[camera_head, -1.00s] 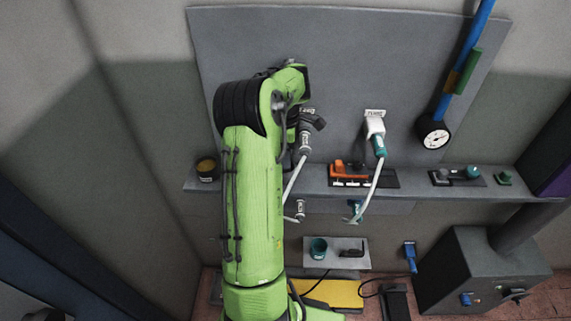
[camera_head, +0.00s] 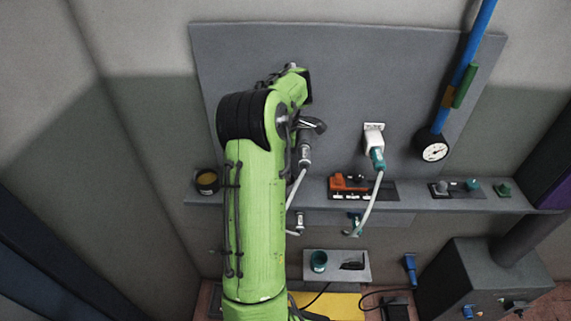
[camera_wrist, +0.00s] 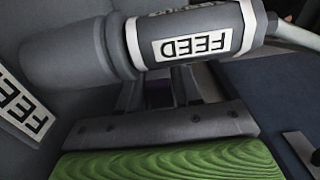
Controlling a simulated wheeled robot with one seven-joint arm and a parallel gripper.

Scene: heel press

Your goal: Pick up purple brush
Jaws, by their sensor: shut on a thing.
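I cannot make out a purple brush in either view. My gripper (camera_wrist: 158,84) is shut on a grey cylindrical plug (camera_wrist: 190,40) with white bands and a FEED label. The plug lies across the fingers in the wrist view, with a pale cable leaving its right end. In the head view the plug (camera_head: 305,156) hangs in front of the grey panel (camera_head: 345,60), its cable running down.
A second FEED label (camera_wrist: 22,108) is at left in the wrist view. A white plug with a teal end (camera_head: 375,145) is on the panel, its cable hanging. A shelf (camera_head: 430,206) carries an orange-topped block (camera_head: 348,184) and a dark jar (camera_head: 206,181). A gauge (camera_head: 432,147) is right.

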